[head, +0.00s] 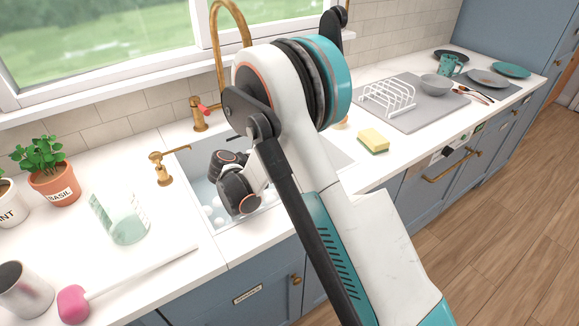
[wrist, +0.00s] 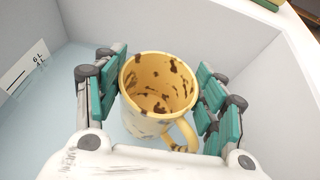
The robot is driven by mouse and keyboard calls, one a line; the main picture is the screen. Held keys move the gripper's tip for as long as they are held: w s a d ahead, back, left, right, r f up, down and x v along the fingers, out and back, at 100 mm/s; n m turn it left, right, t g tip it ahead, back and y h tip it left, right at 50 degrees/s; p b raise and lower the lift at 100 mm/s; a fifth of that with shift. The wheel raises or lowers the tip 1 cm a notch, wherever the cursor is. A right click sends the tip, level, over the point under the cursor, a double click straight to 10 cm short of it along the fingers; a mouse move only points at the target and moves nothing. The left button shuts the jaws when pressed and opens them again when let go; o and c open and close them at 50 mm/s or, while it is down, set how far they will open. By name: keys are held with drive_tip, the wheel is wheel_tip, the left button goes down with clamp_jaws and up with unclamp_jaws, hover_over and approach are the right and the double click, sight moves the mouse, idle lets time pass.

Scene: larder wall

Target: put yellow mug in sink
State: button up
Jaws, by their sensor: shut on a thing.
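The yellow mug (wrist: 158,88) is dirty, with dark brown stains inside and out. In the wrist view it stands roughly upright between the teal finger pads of my gripper (wrist: 160,95), which is shut on it. Its handle points toward the lower right. The mug and gripper are inside the sink (wrist: 235,40), low between its pale walls; whether the mug touches the bottom I cannot tell. In the head view the sink (head: 262,211) is partly covered by my arm, and the mug is hidden.
A gold tap (head: 218,50) rises behind the sink. A yellow sponge (head: 373,140) and a white dish rack (head: 388,97) are to the right.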

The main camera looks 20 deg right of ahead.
drive_tip(key=shift+f, duration=0.55)
drive_tip(key=shift+f, duration=0.1)
drive_tip(key=shift+f, duration=0.35)
drive_tip(key=shift+f, duration=0.15)
drive_tip(key=o, duration=1.3)
drive_tip(key=shift+f, duration=0.1)
drive_tip(key=shift+s, duration=0.1)
